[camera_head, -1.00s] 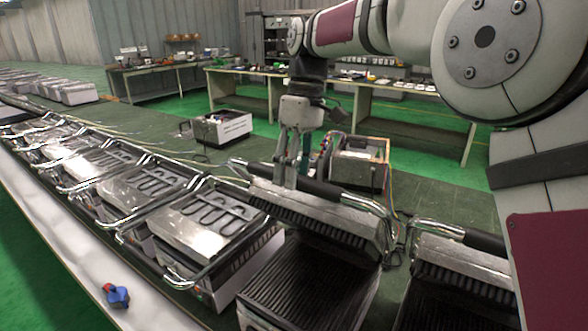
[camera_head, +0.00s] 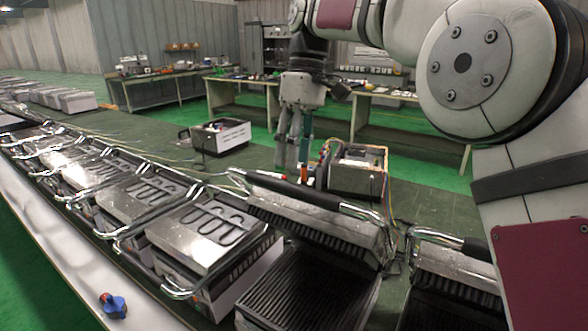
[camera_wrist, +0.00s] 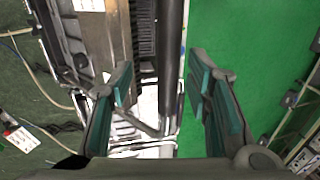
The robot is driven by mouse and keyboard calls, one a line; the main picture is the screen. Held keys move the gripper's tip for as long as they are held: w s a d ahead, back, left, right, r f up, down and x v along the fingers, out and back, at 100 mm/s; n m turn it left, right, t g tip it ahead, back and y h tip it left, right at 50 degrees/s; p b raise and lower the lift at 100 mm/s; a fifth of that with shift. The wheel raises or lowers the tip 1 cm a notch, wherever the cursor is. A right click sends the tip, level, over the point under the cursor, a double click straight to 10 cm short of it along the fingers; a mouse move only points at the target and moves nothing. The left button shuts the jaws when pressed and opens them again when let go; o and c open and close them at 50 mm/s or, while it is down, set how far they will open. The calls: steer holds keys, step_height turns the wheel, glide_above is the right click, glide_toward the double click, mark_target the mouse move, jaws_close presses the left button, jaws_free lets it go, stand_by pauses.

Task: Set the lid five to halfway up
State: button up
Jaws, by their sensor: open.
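A contact grill near my arm has its ribbed lid (camera_head: 308,222) raised and tilted open over its ribbed lower plate (camera_head: 300,285). A black bar handle (camera_head: 295,190) on chrome arms runs along the lid's upper edge. My gripper (camera_head: 292,163) points down just above and behind this handle, with its fingers apart. In the wrist view my gripper (camera_wrist: 160,88) is open, and the dark handle bar (camera_wrist: 171,55) passes through the gap between the teal finger pads. I cannot tell whether the pads touch it. No number shows on the lid.
A row of grills with shut lids (camera_head: 205,228) runs left along the line. Another open grill (camera_head: 455,265) stands close on the right. A wired box (camera_head: 358,172) is behind the lid. A red-blue object (camera_head: 112,304) lies on the white ledge.

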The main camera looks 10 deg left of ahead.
steer(key=shift+v, duration=1)
steer(key=s+d+r+m+t, duration=0.2)
steer(key=s+d+m, duration=0.1)
steer(key=s+d, duration=0.4)
steer(key=s+d+r+m+t, duration=0.15)
steer(key=s+d+m, duration=0.25)
steer(key=d, duration=0.5)
steer(key=s+d+f+m+t, duration=0.2)
steer(key=s+d+f+m, duration=0.1)
steer(key=s+d+f, duration=0.3)
steer(key=s+d+f+m+t+h, duration=0.1)
steer(key=s+d+f+m+t, duration=0.1)
steer(key=s+d+f, duration=0.4)
steer(key=s+m, duration=0.1)
steer(key=s, duration=0.4)
steer(key=shift+f, duration=0.2)
